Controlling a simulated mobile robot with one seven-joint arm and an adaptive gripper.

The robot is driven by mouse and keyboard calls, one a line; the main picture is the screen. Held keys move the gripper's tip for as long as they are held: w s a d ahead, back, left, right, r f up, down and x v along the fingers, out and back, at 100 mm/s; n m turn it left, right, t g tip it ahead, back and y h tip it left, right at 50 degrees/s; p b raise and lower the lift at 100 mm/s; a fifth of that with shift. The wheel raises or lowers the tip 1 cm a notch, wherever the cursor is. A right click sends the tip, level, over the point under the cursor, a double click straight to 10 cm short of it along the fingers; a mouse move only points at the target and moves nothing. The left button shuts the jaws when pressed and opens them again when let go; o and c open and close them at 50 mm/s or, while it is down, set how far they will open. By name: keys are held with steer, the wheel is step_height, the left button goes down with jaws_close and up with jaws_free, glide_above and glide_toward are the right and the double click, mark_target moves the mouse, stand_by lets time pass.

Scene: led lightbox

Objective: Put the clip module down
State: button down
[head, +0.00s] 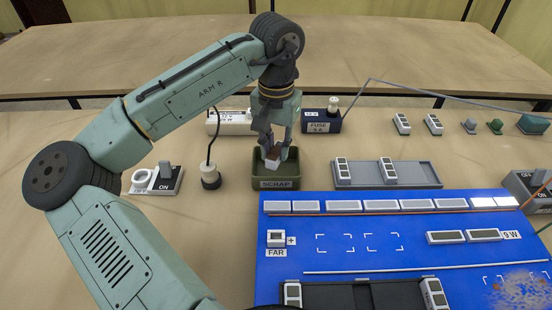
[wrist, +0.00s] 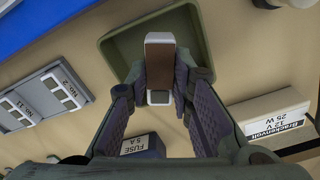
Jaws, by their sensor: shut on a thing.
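My gripper (head: 274,147) is shut on the clip module (head: 271,159), a small white block with a brownish face. The gripper points down over the open green scrap bin (head: 275,184). In the wrist view the clip module (wrist: 159,58) sits between the fingertips of my gripper (wrist: 160,85), with the bin (wrist: 118,48) behind it. The module looks to be over or within the bin's opening; its exact height above the bin floor cannot be told. The fingers hide part of it.
A grey tray (head: 433,176) with two white modules lies right of the bin. The blue board (head: 340,275) lies in front. A fuse block (head: 318,127) and a white box (head: 234,128) stand behind. A round plug with a cable (head: 211,178) and a switch (head: 169,184) are left.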

mark_target(276, 162)
steer(key=shift+f+p, duration=0.3)
steer(key=shift+f, duration=2.05)
steer(key=shift+f, duration=0.15)
steer(key=c, duration=1.4)
jaws_free()
step_height(276, 162, up, 12)
steer(key=shift+r+b, duration=0.15)
steer(key=shift+b, duration=0.75)
